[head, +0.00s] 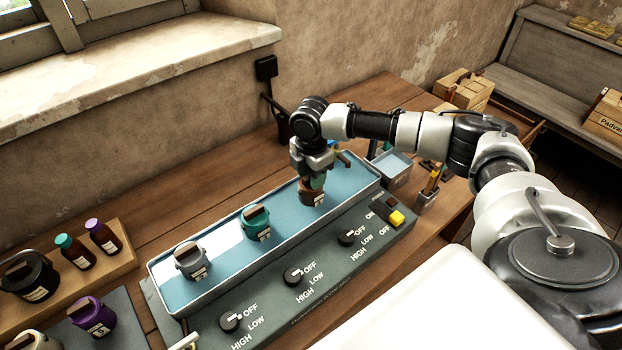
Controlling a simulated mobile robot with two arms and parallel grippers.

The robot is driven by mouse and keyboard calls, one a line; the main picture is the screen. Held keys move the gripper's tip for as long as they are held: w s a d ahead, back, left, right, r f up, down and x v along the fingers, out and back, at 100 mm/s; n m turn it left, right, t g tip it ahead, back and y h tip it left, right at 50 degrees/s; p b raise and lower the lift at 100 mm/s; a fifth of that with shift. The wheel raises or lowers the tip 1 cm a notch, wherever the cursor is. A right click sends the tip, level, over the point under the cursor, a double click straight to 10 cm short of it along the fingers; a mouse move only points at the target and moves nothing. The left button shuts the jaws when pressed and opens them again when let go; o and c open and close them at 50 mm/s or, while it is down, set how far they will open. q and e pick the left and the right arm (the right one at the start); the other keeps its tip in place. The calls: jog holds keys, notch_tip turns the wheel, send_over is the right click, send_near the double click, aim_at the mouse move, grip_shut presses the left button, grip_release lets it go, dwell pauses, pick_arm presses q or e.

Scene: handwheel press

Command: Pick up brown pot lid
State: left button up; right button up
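The brown pot (312,196) stands at the far right end of the long blue tray (225,272). My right gripper (314,178) points down right over this pot, at its top. The gripper covers the brown lid, so the lid itself is hidden. The fingers are small and dark here; I cannot tell whether they are open or shut, or whether they touch the lid. My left gripper is not in view.
A teal pot (256,224) and a grey pot (192,262) stand in the same tray, left of the brown pot. A control panel with knobs (294,276) runs along its front. Bottles (75,252) and a purple pot (92,316) are at left. A small bin (393,169) stands right of the tray.

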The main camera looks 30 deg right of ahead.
grip_shut()
jog(key=shift+r, duration=0.1)
